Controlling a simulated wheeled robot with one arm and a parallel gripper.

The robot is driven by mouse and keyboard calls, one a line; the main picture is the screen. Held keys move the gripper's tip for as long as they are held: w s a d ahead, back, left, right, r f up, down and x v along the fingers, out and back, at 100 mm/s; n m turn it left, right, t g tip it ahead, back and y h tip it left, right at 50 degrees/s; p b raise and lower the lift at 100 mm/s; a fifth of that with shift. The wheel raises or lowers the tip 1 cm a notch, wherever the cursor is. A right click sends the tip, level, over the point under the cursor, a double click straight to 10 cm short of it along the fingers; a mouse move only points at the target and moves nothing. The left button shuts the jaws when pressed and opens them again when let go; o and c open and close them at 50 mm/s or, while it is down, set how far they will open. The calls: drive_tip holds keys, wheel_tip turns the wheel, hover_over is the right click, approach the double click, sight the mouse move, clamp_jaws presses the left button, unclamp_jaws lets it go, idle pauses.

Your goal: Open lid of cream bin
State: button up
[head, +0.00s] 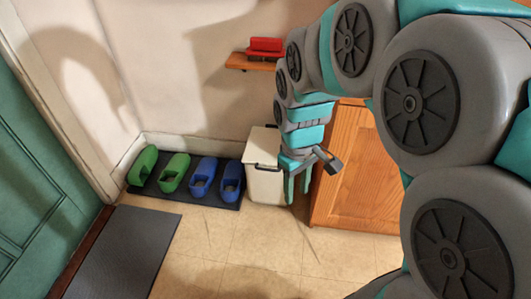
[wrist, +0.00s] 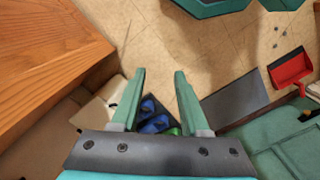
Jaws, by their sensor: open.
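The cream bin (head: 265,187) stands on the floor against the wall, between the shoe mat and the wooden cabinet. Its lid (head: 262,147) lies down over the top, with a dark line under its front edge. My gripper (head: 297,203) is open and empty, fingers pointing down, in front of the bin's right side. In the head view it overlaps the bin's right edge; I cannot tell whether they touch. In the wrist view the two fingers (wrist: 159,72) are spread apart with bare floor between their tips, and the bin (wrist: 94,112) shows left of them, partly hidden.
The wooden cabinet (head: 352,170) is close on the right of my gripper. Green shoes (head: 174,172) and blue shoes (head: 204,177) sit on a dark mat left of the bin. A shelf (head: 250,63) with a red object (head: 265,47) is above. Floor in front is clear.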

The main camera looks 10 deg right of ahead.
drive_tip(key=w+f+n+t, duration=0.15)
drive_tip(key=w+f, duration=0.25)
drive_tip(key=w, duration=0.4)
drive_tip(key=w+f+n, duration=0.3)
drive_tip(key=w, duration=0.5)
drive_tip(key=n+b, duration=0.1)
drive_tip(key=n, duration=0.3)
approach(270, 170)
drive_tip(key=shift+t, duration=0.35)
drive_tip(key=shift+w+d+f, duration=0.1)
drive_tip(key=shift+w+f, duration=0.05)
drive_tip(key=shift+f, duration=1.1)
drive_tip(key=shift+w+d+f, duration=0.1)
drive_tip(key=shift+w+f, duration=0.05)
drive_tip(key=shift+f, duration=1.1)
drive_tip(key=shift+w+f, duration=0.2)
drive_tip(key=shift+f, duration=1.05)
drive_tip(key=shift+c, duration=0.4)
clamp_jaws()
